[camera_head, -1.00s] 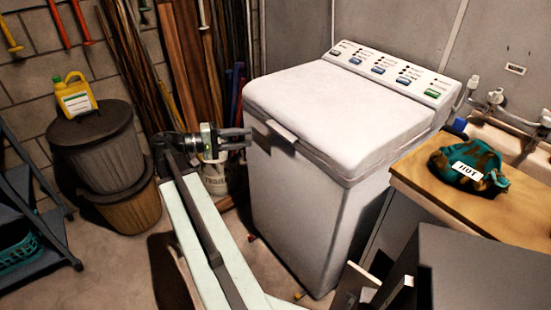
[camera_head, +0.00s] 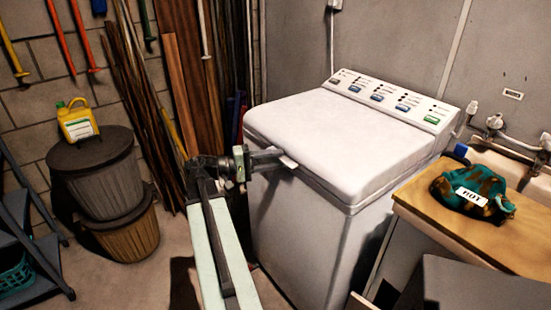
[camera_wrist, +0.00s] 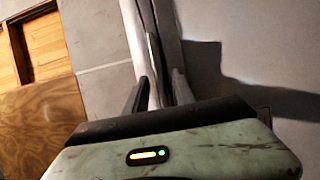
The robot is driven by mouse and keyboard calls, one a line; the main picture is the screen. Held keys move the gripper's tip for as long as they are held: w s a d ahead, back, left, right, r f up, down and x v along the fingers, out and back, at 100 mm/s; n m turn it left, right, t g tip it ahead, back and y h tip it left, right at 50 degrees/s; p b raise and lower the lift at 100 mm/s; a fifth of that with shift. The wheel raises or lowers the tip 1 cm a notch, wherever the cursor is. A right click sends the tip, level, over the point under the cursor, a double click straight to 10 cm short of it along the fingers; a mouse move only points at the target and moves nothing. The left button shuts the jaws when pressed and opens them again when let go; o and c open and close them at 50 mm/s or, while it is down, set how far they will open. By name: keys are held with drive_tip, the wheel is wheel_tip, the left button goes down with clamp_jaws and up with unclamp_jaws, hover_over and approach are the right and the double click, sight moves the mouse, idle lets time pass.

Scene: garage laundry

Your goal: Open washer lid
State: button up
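The white washer (camera_head: 300,230) stands at the centre of the head view, its lid (camera_head: 340,135) lying flat and closed. A small pale handle (camera_head: 289,161) sticks out from the lid's front edge. My gripper (camera_head: 272,159) is at this handle, level with the lid's front edge. In the wrist view, the two dark fingers (camera_wrist: 158,88) stand apart with the pale lid edge and handle (camera_wrist: 152,65) running between them. The fingers do not look closed on it. They hide part of the handle in the head view.
A wooden counter (camera_head: 510,240) with a teal-brown cloth (camera_head: 470,190) labelled HOT stands right of the washer. Stacked bins (camera_head: 100,175) with a yellow jug (camera_head: 77,120) stand left. Long boards (camera_head: 180,80) lean behind. Floor between bins and washer is mostly open.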

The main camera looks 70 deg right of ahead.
clamp_jaws()
idle(1.3)
